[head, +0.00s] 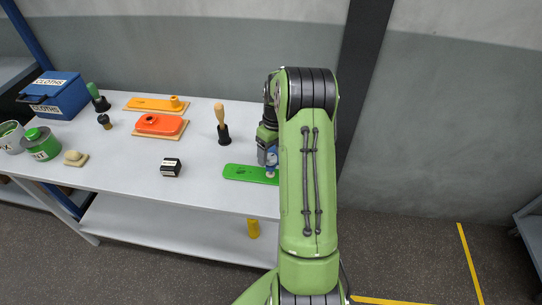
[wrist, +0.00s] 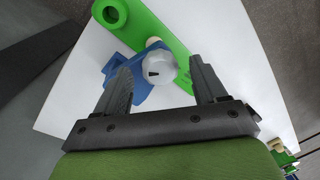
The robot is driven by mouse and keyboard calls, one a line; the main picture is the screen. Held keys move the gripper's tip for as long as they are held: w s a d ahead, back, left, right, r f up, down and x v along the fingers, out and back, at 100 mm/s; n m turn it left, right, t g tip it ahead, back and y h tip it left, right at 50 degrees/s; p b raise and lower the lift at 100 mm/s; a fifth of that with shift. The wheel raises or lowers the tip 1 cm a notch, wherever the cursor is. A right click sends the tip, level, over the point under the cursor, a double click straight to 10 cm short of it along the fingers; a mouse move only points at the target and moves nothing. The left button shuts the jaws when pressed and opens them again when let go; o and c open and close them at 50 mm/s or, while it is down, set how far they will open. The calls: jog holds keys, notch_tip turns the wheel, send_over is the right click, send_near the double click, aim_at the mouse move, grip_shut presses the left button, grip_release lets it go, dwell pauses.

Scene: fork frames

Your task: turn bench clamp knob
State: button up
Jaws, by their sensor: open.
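The bench clamp is blue and shows in the wrist view (wrist: 119,70) beside a long green plate (wrist: 165,35). Its round pale grey knob (wrist: 160,66) carries a short dark mark. My gripper (wrist: 161,72) is open, with one finger on each side of the knob in the picture. I see a gap between knob and fingers; how deep the fingers reach is unclear. In the head view a bit of the blue clamp (head: 271,157) shows at the green plate's (head: 243,173) right end; my arm hides the rest.
On the white bench (head: 200,182) stand a black labelled block (head: 171,167), a wooden-handled stamp (head: 221,125), an orange-red dish (head: 160,124), green tins (head: 41,145) and a blue cloths box (head: 52,93). The front of the bench between block and plate is clear.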

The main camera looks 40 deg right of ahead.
jog(key=shift+f, duration=0.55)
jog(key=c, duration=1.1)
jog(key=m, duration=0.5)
jog(key=shift+r+t, duration=0.1)
jog(key=shift+t, duration=0.2)
jog(key=o, duration=1.1)
